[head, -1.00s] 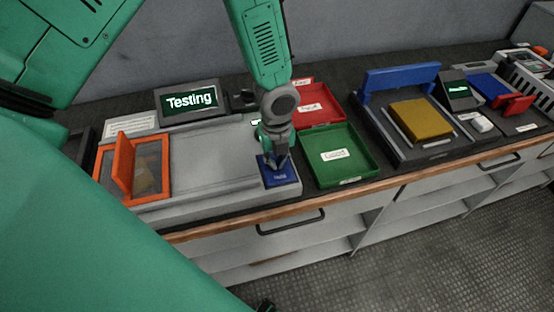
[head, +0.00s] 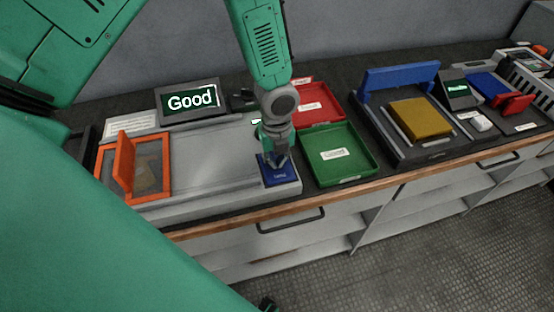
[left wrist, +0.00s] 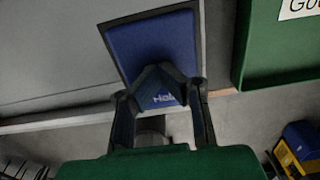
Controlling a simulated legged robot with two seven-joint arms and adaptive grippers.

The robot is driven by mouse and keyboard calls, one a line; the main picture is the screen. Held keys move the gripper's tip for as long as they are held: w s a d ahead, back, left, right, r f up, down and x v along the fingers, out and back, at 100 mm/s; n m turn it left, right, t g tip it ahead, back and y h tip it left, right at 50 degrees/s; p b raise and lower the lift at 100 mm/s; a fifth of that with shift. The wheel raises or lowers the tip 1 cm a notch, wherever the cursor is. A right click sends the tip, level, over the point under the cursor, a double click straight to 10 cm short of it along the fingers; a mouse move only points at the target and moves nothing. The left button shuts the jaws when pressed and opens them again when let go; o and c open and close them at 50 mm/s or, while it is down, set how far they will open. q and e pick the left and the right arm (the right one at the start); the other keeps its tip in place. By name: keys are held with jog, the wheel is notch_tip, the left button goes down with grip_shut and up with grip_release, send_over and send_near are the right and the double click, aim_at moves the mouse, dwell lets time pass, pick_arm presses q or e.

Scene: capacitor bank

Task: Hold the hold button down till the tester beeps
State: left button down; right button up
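The blue hold button (head: 283,178) is a square pad at the right front of the grey tester (head: 215,160). The tester's screen (head: 191,101) reads "Good". My left gripper (head: 277,164) points down onto the button, with its fingertips at the pad's surface. In the left wrist view, the blue pad (left wrist: 180,40) lies beneath the gripper (left wrist: 158,72), whose fingertips come together over it with nothing between them. The fingers partly cover the button's lettering. My right gripper is not in view.
A green tray (head: 350,170) stands right beside the tester, with a red tray (head: 325,95) behind it. An orange-framed hatch (head: 124,165) stands at the tester's left. A fixture with a yellow block (head: 420,118) is further right. The wooden bench edge (head: 350,190) runs along the front.

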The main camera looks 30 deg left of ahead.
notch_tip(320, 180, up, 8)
jog(key=p, duration=0.8)
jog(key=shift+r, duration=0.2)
